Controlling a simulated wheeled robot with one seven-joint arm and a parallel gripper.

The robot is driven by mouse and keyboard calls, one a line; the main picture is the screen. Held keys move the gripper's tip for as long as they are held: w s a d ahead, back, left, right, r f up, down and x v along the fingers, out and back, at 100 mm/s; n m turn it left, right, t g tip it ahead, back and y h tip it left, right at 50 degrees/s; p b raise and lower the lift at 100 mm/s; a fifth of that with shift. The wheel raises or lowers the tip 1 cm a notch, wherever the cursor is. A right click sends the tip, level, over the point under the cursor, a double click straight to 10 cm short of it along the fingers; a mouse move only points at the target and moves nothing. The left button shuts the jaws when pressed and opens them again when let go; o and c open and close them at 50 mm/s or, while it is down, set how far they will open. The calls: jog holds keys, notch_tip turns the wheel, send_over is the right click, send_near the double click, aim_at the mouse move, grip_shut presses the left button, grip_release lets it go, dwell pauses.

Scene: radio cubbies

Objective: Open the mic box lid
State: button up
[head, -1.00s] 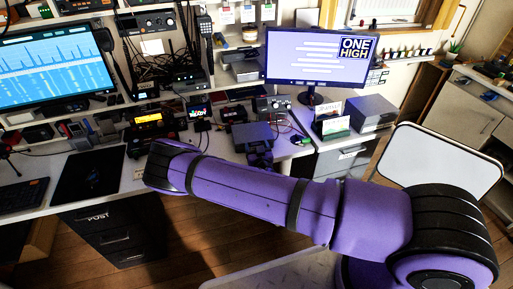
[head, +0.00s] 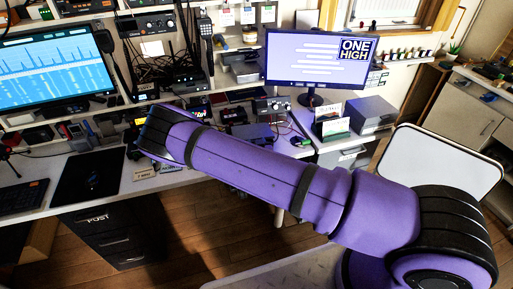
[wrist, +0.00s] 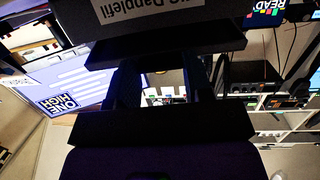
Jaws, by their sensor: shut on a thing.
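The mic box (wrist: 160,12) is dark, with a pale label strip printed upside down in the wrist view; its wording is cut off. In the head view I take the dark grey box (head: 252,131) on the desk, partly behind my arm, to be the same box. My gripper (wrist: 165,62) is shut on a dark edge at the box, which appears to be its lid. The two dark fingers and their hold are in shadow. In the head view my gripper is hidden behind my arm. How far the lid is raised cannot be told.
A monitor (head: 320,62) stands behind the box to the right. A grey box (head: 370,112) with small cards beside it is further right. Radios and shelves (head: 160,60) crowd the back. A black mat (head: 90,175) lies at the left on the desk.

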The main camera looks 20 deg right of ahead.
jog(key=w+r+g, duration=0.1)
jog(key=r+g, duration=0.1)
jog(key=w+r+g, duration=0.1)
jog(key=r+g, duration=0.1)
jog(key=r, duration=0.1)
jog(key=w+r+g, duration=0.1)
jog(key=r, duration=0.1)
jog(key=shift+w+d+r+g+y, duration=0.25)
jog(key=shift+w+g+y, duration=0.05)
jog(key=shift+w+g, duration=0.1)
jog(key=w+d+r+g, duration=0.1)
jog(key=w+r+g, duration=0.4)
jog(key=w, duration=0.5)
jog(key=shift+w+g+y, duration=0.15)
jog(key=shift+g+y, duration=0.15)
jog(key=shift+g, duration=0.4)
jog(key=o, duration=1.3)
jog(key=v, duration=1)
jog(key=shift+a+r, duration=0.1)
jog(key=shift+r, duration=0.25)
